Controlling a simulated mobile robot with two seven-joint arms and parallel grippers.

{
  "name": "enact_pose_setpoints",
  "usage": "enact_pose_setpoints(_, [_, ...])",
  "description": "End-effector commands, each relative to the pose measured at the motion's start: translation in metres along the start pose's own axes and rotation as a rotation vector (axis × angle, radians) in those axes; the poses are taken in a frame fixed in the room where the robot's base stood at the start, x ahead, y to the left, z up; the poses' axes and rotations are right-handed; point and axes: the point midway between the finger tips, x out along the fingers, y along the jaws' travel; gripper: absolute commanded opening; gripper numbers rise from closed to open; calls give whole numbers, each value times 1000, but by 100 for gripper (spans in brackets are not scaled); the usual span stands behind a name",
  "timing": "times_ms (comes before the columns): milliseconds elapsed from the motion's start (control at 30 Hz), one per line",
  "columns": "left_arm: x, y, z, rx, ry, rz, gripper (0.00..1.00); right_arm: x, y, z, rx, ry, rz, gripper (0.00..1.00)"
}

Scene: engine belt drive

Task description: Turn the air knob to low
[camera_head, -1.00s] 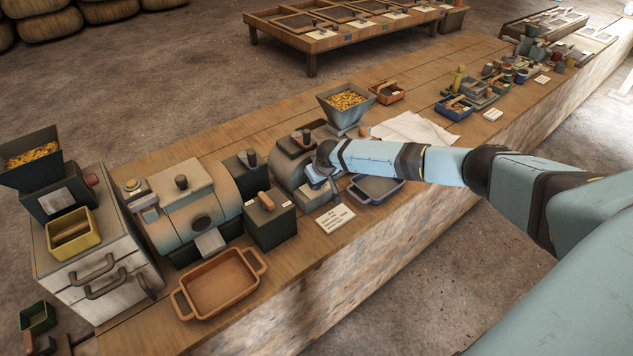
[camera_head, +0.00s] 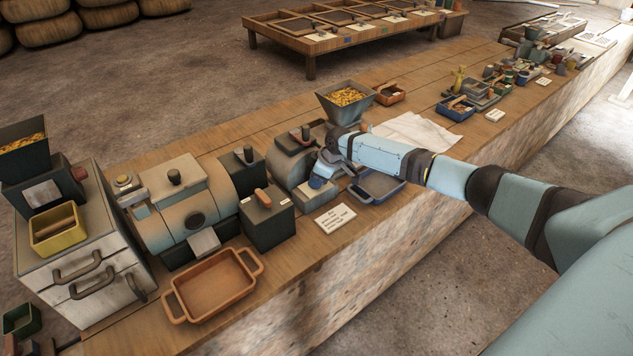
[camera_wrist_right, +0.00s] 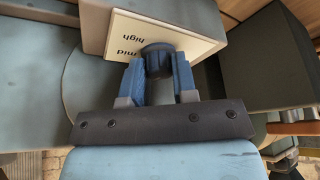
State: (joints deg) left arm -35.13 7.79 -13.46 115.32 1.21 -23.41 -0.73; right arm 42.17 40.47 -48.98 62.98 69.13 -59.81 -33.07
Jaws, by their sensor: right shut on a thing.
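The air knob (camera_wrist_right: 157,59) is a dark round knob on a pale plate (camera_wrist_right: 190,40) in the right wrist view. The words "mid" and "high" show upside down on the plate; no "low" mark is visible. My right gripper (camera_wrist_right: 158,75) has its blue fingers on either side of the knob and is shut on it. In the head view, my right gripper (camera_head: 318,180) is at the front of a small rounded grey machine (camera_head: 290,168). It hides the knob there, and I cannot read which setting the knob points to. My left gripper is not in view.
A blue-grey tray (camera_head: 378,187) lies right of the gripper, under my forearm. A dark box (camera_head: 268,225) stands to the left, and a white card (camera_head: 335,217) lies in front. An orange tray (camera_head: 210,285) sits near the bench's front edge. A hopper (camera_head: 345,100) stands behind.

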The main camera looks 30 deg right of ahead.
Motion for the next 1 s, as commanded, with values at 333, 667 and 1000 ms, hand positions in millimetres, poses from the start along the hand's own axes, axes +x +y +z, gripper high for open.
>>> enact_pose_setpoints(333, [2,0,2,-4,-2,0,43,0,0,0,-23,-2,-9,3])
enact_pose_setpoints(667, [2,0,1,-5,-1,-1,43,0,0,0,-21,-2,-9,51])
enact_pose_setpoints(1000, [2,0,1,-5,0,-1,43,0,1,0,-21,0,-8,51])
